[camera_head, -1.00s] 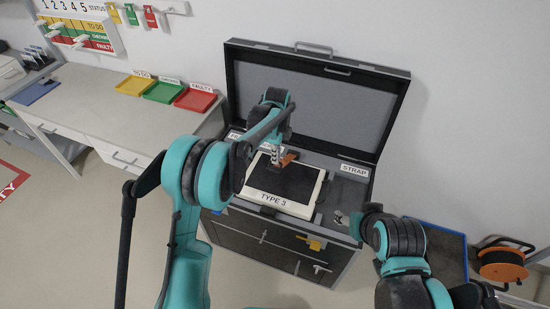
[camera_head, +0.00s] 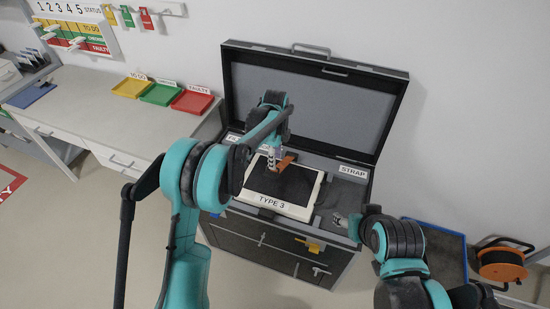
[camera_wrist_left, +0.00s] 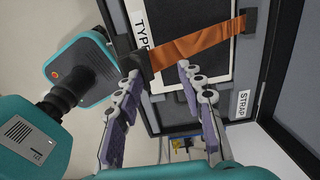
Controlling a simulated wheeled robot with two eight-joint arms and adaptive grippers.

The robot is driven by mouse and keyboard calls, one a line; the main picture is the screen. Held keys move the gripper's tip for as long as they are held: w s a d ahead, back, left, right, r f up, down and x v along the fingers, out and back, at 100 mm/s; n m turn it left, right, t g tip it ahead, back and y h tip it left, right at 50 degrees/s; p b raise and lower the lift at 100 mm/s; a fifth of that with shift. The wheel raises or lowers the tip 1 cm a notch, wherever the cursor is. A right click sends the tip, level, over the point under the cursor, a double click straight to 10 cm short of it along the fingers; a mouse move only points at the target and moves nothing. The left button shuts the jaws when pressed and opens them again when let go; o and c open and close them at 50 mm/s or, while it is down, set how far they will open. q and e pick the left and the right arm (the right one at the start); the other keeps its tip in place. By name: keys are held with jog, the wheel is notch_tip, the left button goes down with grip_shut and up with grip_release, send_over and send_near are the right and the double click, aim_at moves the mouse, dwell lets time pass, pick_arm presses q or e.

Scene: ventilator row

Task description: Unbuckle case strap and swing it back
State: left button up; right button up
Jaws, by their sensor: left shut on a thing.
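The open case (camera_head: 350,190) holds a white-framed device labelled TYPE 3 (camera_head: 312,207) with a dark top. The orange-brown strap (camera_head: 286,161) crosses the device top. In the left wrist view the strap (camera_wrist_left: 195,45) runs from a dark end piece (camera_wrist_left: 138,62) to a dark mount (camera_wrist_left: 250,20) at the case side. My left gripper (camera_head: 271,163) is over the device, shut on the strap near its dark end; its fingers (camera_wrist_left: 165,72) partly hide the contact. My right gripper (camera_head: 345,221) is by the case's front right corner, its finger opening unclear.
The raised lid (camera_head: 312,100) stands behind the case. A STRAP label (camera_head: 353,171) marks its right side. Yellow (camera_head: 132,87), green (camera_head: 160,94) and red (camera_head: 191,101) trays sit on the left bench. A cable reel (camera_head: 502,265) is at the right.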

pick_arm(q)
jog(key=shift+d, duration=0.1)
notch_tip(320, 180, up, 12)
dwell(0.5)
